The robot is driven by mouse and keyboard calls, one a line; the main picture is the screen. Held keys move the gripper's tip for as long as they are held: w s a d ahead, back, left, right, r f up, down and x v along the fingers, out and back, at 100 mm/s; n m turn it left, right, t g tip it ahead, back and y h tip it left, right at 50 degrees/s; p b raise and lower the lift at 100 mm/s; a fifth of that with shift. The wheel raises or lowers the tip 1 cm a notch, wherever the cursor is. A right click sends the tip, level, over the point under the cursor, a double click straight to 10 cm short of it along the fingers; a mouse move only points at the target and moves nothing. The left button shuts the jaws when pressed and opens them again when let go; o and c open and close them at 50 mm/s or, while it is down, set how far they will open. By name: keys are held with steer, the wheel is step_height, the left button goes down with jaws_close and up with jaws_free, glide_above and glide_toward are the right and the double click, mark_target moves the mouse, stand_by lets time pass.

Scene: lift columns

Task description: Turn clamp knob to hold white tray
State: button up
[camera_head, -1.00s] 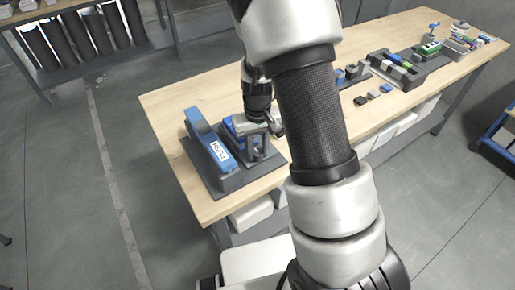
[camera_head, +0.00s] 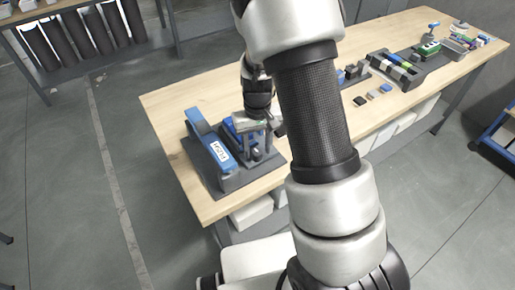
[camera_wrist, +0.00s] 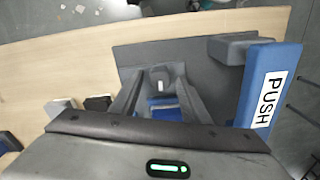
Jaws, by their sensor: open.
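My gripper (camera_wrist: 160,82) is open, with its two fingers pointing at the dark grey fixture (camera_wrist: 205,62) on the bench. Between the fingers, in the wrist view, a small grey knob-like part (camera_wrist: 160,73) and a blue block (camera_wrist: 165,108) show, with clear gaps to the fingers. I cannot tell for sure that the grey part is the clamp knob. In the head view my gripper (camera_head: 256,138) is over the right side of the fixture (camera_head: 232,180), beside a blue part (camera_head: 230,132). I cannot make out a white tray in the fixture; the gripper hides part of it.
A blue lever labelled PUSH (camera_wrist: 264,85) stands close to the right of my gripper; it also shows in the head view (camera_head: 208,145). Small blocks (camera_head: 373,95) and another grey fixture (camera_head: 408,72) lie farther along the wooden bench (camera_head: 170,98). White bins sit below.

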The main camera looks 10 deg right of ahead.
steer(key=shift+r+p, duration=1.75)
steer(key=shift+r, duration=1.1)
